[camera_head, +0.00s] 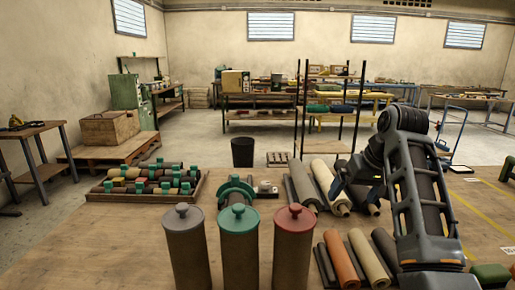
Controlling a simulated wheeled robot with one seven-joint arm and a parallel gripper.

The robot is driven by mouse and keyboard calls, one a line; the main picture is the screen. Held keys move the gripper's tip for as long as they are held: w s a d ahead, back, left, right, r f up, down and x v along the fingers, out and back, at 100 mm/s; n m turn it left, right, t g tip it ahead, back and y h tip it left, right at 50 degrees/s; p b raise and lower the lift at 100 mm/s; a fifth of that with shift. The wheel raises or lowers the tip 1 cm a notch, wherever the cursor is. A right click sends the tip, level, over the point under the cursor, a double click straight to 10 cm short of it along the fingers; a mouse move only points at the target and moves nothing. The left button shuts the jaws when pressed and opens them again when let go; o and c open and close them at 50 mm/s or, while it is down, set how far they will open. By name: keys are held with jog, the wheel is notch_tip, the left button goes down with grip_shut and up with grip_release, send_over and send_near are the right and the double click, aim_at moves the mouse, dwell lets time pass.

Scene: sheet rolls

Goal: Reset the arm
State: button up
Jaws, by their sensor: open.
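My arm (418,185) rises at the right, bends at the top and reaches down to the left. My gripper (352,190) is at its end, over the far group of sheet rolls. It is open, and I see nothing held in it. A grey roll (302,186) and a cream roll (328,184) lie just left of the gripper. Whether the fingers touch any roll I cannot tell. Part of the rolls behind the gripper is hidden.
Three upright canisters with grey (184,245), green (238,245) and red (294,245) lids stand in front. A second group of rolls, one orange (341,260), lies near my arm's base. A tray (112,197) of small rolls is left. A black bin (243,152) stands behind.

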jog(key=s+f+t+h+b, duration=0.1)
jog(key=s+f, duration=0.3)
jog(key=f, duration=0.6)
jog(key=s+f+t+b, duration=0.1)
jog(key=s+f, duration=0.3)
jog(key=f, duration=0.5)
jog(key=s+f+t+h+b, duration=0.1)
jog(key=s+f+t+b, duration=0.2)
jog(key=s+f, duration=1.15)
jog(key=s+r+t+b, duration=0.1)
jog(key=s+t+b, duration=0.1)
jog(key=s, duration=1.7)
jog(key=s+a+r+t+b, duration=0.2)
jog(key=s+r+t+b, duration=0.1)
jog(key=s+r, duration=1)
jog(key=v, duration=0.3)
jog(key=shift+s+f, duration=0.2)
jog(key=shift+f, duration=0.05)
